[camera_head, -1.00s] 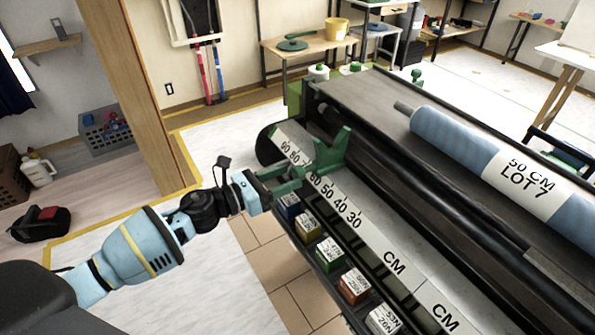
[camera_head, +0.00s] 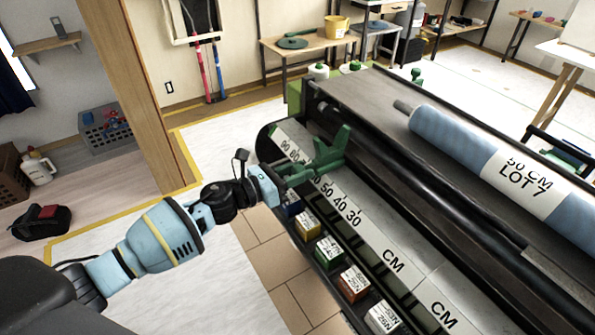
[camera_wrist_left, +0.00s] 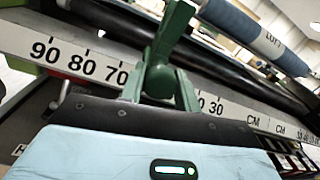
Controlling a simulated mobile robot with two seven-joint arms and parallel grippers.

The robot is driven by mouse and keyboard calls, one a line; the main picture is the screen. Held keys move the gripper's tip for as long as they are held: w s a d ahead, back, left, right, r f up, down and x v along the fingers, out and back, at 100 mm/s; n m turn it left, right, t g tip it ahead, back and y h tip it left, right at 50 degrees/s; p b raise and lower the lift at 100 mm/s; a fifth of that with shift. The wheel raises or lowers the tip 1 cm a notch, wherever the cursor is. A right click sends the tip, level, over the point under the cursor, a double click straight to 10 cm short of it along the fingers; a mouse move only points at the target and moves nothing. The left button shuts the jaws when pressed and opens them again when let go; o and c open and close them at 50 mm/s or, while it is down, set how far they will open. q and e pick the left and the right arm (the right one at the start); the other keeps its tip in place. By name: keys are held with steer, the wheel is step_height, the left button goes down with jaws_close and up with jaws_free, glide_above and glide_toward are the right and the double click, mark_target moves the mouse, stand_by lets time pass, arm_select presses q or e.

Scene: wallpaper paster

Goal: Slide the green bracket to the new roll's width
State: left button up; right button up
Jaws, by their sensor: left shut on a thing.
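The green bracket (camera_head: 327,157) stands on the white numbered scale (camera_head: 372,238) along the near edge of the black machine. My left gripper (camera_head: 291,175) reaches in from the left and is shut on the bracket's near side. In the head view the bracket stands around the 60 mark, with 50, 40 and 30 clear to its right. In the left wrist view the bracket (camera_wrist_left: 160,75) stands right of 70 and hides the marks just beyond it. The blue roll (camera_head: 455,137) lies on top; its white band reads "50 CM LOT 7". My right gripper is out of view.
Several small labelled blocks, including a green one (camera_head: 329,252) and a red one (camera_head: 353,283), sit on a ledge below the scale. A dark roller (camera_head: 440,215) runs behind the scale. The scale right of the bracket is clear.

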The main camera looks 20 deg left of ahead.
arm_select(q)
jaws_close()
steer(key=s+d, duration=0.1)
steer(key=d, duration=0.1)
steer(key=s+d+p, duration=0.1)
steer(key=s+d, duration=0.1)
steer(key=shift+s, duration=0.1)
steer(key=o, duration=1)
jaws_free()
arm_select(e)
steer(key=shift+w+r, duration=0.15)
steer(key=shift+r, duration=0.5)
